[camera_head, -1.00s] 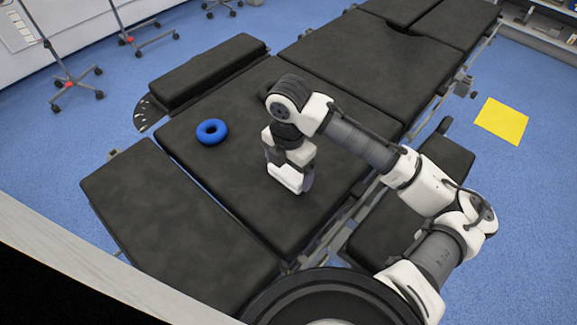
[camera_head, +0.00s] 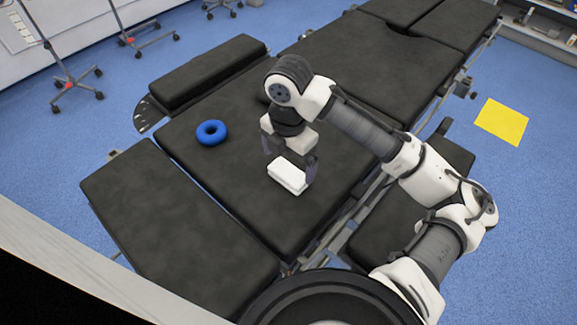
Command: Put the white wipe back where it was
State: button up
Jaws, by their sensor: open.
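The white wipe (camera_head: 287,177) is a small white block lying on the black padded operating table (camera_head: 235,195), in the lower middle of its near section. My gripper (camera_head: 291,170) points down at the wipe from above. Its dark fingers are open, one at the back left and one at the right of the wipe. The wipe's top face is clear of the gripper's white body. Whether a finger touches the wipe cannot be told.
A blue ring (camera_head: 212,132) lies on the table left of my gripper. A yellow square (camera_head: 501,121) lies on the blue floor at the right. Wheeled stands (camera_head: 72,88) are at the upper left. The table top between the ring and the wipe is clear.

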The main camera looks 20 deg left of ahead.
aim_at(289, 172)
notch_tip(289, 172, up, 8)
dwell(0.5)
